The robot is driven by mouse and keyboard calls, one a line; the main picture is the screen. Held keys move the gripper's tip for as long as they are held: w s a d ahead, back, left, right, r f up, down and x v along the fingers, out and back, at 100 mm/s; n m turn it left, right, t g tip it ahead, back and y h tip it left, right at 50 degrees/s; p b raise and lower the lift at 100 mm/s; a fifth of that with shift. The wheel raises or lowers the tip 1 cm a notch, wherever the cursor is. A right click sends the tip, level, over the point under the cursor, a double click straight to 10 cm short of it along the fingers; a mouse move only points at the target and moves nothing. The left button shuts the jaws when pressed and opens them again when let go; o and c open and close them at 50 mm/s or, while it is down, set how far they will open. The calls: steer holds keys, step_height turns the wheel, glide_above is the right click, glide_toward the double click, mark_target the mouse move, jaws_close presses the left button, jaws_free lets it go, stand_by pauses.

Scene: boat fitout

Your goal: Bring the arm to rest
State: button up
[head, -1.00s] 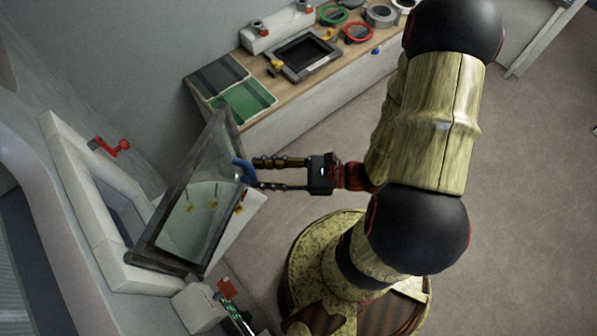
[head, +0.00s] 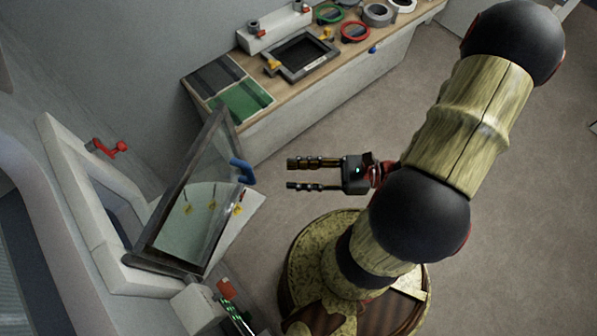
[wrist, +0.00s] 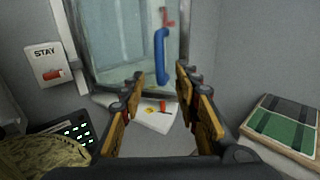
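My gripper (head: 290,174) is open and empty, held in free air to the right of the hinged window. In the wrist view its two fingers (wrist: 158,95) stand apart with nothing between them. The window pane (head: 192,215) is swung out from its white frame (head: 75,190). Its blue handle (head: 243,171) is to the left of my fingertips, with a clear gap. The handle also shows in the wrist view (wrist: 161,57), beyond the fingers.
A red lever (head: 110,149) sits by the window frame. A STAY box (wrist: 48,64) is at left in the wrist view. Floor at right is clear.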

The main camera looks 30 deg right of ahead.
stand_by(0.5)
steer(key=s+f+n+g+h+b, duration=0.5)
steer(key=n+g+h+b, duration=0.5)
steer(key=n, duration=0.6)
steer(key=w+d+r+n+t+h+b, duration=0.1)
steer(key=w+r+n+t+h+b, duration=0.2)
steer(key=w+r+n+t+h, duration=0.2)
step_height(320, 180, up, 4)
steer(key=w+n+t, duration=0.1)
steer(key=w+n, duration=0.1)
steer(key=n, duration=0.1)
steer(key=shift+r, duration=0.15)
